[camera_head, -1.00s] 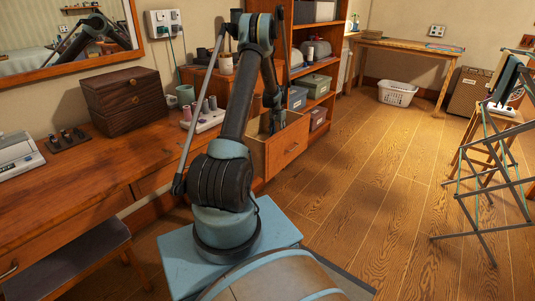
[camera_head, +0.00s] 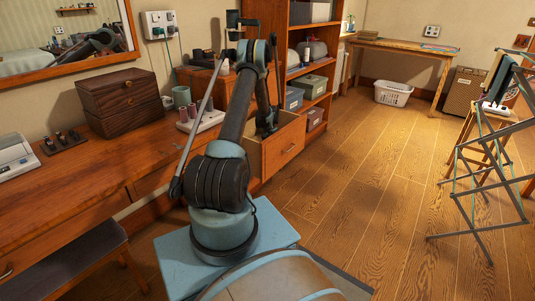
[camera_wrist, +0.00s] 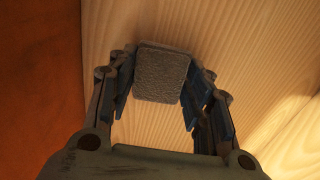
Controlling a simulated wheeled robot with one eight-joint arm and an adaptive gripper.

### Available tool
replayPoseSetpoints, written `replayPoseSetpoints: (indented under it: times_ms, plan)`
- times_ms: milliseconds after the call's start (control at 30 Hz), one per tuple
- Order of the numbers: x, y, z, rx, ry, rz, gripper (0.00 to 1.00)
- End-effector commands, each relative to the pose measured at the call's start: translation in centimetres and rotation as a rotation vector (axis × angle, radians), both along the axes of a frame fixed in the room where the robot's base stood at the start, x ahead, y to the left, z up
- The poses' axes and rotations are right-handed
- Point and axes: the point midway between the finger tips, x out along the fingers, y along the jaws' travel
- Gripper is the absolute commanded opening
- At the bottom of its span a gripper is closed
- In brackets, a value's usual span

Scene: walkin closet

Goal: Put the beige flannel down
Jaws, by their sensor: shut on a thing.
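The flannel (camera_wrist: 162,72) shows in the wrist view as a small, folded, grey-beige textured block between my fingers. My gripper (camera_wrist: 158,95) is shut on it, with a finger on each side. Pale wood grain of the open drawer (camera_head: 283,152) lies below it in the wrist view. In the head view my gripper (camera_head: 266,124) reaches down into this drawer. The flannel cannot be made out there, and whether it touches the drawer bottom cannot be told.
A white tray with thread spools (camera_head: 200,120) sits on the desk. A drying rack (camera_head: 485,170) stands at right. The middle floor is clear.

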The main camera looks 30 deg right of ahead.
Motion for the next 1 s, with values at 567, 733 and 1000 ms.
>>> replayPoseSetpoints:
  times_ms: [567,733,1000]
  plan:
    - [0.9,0.4,-1.3,0.0,0.0,0.0,0.57]
    - [0.9,0.4,-1.3,0.0,0.0,0.0,0.66]
    - [0.9,0.4,-1.1,0.0,0.0,0.0,0.66]
